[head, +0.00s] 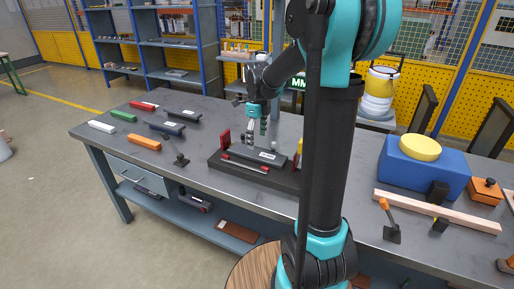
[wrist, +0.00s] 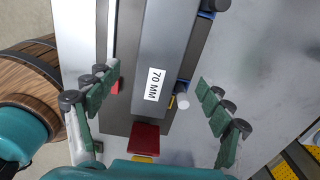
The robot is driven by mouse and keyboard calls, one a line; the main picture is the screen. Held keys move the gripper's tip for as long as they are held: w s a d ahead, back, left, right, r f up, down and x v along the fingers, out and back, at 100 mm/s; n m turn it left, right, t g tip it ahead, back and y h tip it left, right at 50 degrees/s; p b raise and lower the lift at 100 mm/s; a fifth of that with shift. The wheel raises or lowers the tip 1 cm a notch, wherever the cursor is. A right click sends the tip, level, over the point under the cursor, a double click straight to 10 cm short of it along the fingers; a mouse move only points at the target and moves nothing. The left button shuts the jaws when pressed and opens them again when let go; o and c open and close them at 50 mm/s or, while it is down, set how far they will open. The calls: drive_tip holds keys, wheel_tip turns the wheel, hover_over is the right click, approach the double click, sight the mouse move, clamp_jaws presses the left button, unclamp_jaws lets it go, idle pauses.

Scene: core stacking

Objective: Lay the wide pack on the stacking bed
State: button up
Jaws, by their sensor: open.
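A dark grey block labelled "70 MM" (wrist: 165,50), which looks like the wide pack, lies lengthwise on the dark stacking bed (wrist: 120,113). In the head view the pack (head: 252,155) sits between red posts on the bed (head: 220,164), and my arm hides the bed's right end. My gripper (wrist: 155,115) is open, with its green-padded fingers apart on either side of the pack and clear of it. In the head view my gripper (head: 257,136) is just above the pack. Whether the pack lies flat on the bed's floor or on something else is hard to see.
Two dark labelled blocks (head: 167,128) (head: 182,115) and red (head: 143,105), green (head: 123,116), white (head: 101,126) and orange (head: 145,142) bars lie on the left of the bench. A blue box with a yellow top (head: 424,170) and a wooden bar (head: 436,212) are at right.

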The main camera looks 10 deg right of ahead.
sight(257, 153)
wheel_tip(257, 153, up, 6)
drive_tip(key=shift+r, duration=0.2)
